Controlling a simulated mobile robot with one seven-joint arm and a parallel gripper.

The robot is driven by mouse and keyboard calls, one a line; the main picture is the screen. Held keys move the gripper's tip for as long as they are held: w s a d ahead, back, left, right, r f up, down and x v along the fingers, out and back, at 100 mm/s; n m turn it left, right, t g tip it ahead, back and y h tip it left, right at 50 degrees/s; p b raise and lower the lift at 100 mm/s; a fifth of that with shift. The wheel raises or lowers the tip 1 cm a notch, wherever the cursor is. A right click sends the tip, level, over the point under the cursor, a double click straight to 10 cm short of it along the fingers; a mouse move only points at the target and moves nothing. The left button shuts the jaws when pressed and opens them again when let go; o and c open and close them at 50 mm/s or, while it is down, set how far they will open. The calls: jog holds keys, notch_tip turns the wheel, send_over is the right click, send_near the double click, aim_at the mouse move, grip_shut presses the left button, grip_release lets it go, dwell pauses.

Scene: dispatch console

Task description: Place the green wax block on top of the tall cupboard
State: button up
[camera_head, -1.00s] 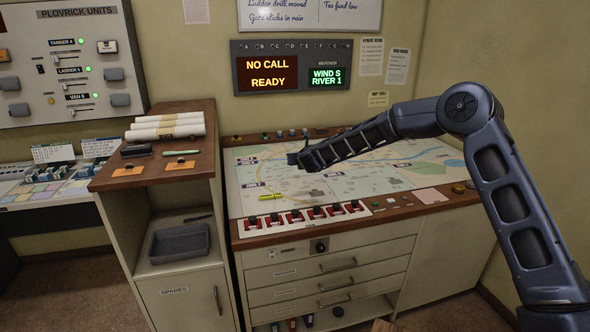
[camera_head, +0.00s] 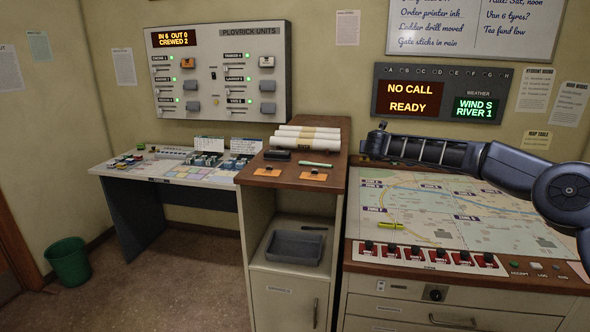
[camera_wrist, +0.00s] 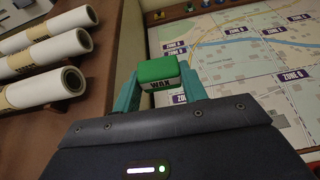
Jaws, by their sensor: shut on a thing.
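The green wax block (camera_wrist: 158,72), labelled WAX, is held between the teal fingers of my gripper (camera_wrist: 160,86) in the wrist view. In the head view my gripper (camera_head: 378,130) is raised to the right of the tall cupboard (camera_head: 291,179), above the back left of the map desk. The block cannot be made out in the head view. The cupboard's brown wooden top holds several white paper rolls (camera_head: 305,137) at the back, with small dark items, a green pen (camera_head: 315,164) and orange cards (camera_head: 312,175) nearer the front.
The map desk (camera_head: 455,266) stands right of the cupboard, with a yellow-green marker (camera_head: 390,226) on its map. A low desk (camera_head: 150,172) and a green bin (camera_head: 68,262) are to the left. A grey tray (camera_head: 294,248) sits in the cupboard's open shelf. Bare wood shows on the cupboard top's front and right.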

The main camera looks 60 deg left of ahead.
notch_tip(320, 180, up, 6)
send_over(328, 162)
jog(key=shift+f, duration=4.05)
jog(key=shift+f, duration=0.15)
jog(key=o, duration=1)
jog(key=shift+o, duration=0.2)
